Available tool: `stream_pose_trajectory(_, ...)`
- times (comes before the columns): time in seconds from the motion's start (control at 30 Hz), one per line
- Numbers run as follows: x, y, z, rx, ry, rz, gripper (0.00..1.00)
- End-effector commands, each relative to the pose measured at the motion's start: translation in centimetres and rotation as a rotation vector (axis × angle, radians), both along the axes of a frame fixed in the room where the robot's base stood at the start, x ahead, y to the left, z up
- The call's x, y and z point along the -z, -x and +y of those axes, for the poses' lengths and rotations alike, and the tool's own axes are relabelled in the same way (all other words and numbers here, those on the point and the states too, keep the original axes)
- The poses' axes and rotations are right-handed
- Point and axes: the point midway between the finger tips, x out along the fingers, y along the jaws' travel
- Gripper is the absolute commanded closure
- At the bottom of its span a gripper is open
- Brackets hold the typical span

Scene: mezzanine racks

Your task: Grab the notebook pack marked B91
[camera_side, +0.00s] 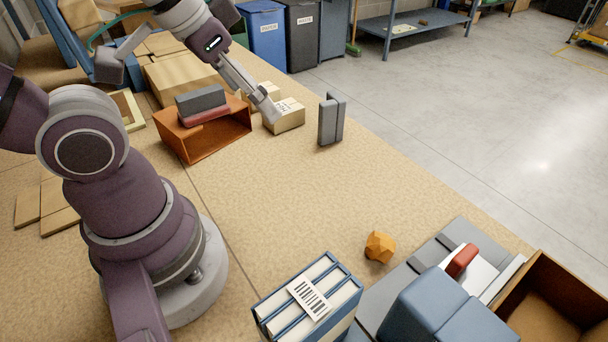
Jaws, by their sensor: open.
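My gripper (268,108) is far from this pack, at the upper middle of the picture. It is open, pointing down beside a small cardboard box (288,117) with dark print on top. I cannot tell whether its fingers touch the box.
An orange open-sided bin (190,146) with grey and red items on top stands left of my gripper. A grey upright object (329,120) stands to its right. An orange lump (379,246), blue-grey blocks (425,303) and a brown open box (510,290) surround the pack's right. The middle tabletop is clear.

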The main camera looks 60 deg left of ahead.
Motion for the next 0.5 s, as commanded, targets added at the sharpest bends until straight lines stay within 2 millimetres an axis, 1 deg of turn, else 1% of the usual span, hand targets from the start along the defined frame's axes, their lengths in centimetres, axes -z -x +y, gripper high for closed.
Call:
stream_pose_trajectory(0.07, 0.0, 0.0, -0.1, 0.000, 0.002, 0.002, 0.15)
stream_pose_trajectory(0.13, -0.1, -0.2, -1.1, 0.008, 0.019, 0.031, 0.15)
stream_pose_trajectory(0.17, -0.1, -0.4, -1.9, 0.013, 0.032, 0.056, 0.15)
stream_pose_trajectory(0.27, 0.0, -0.5, -6.6, 0.018, 0.079, 0.185, 0.15)
stream_pose_trajectory(0.3, 0.1, -0.1, -8.8, 0.015, 0.087, 0.243, 0.15)
stream_pose_trajectory(0.33, 0.3, 0.3, -10.4, 0.009, 0.088, 0.285, 0.15)
stream_pose_trajectory(0.4, 0.8, 1.9, -13.9, -0.009, 0.075, 0.372, 0.15)
stream_pose_trajectory(0.5, 1.5, 4.4, -17.3, -0.044, 0.041, 0.455, 0.15)
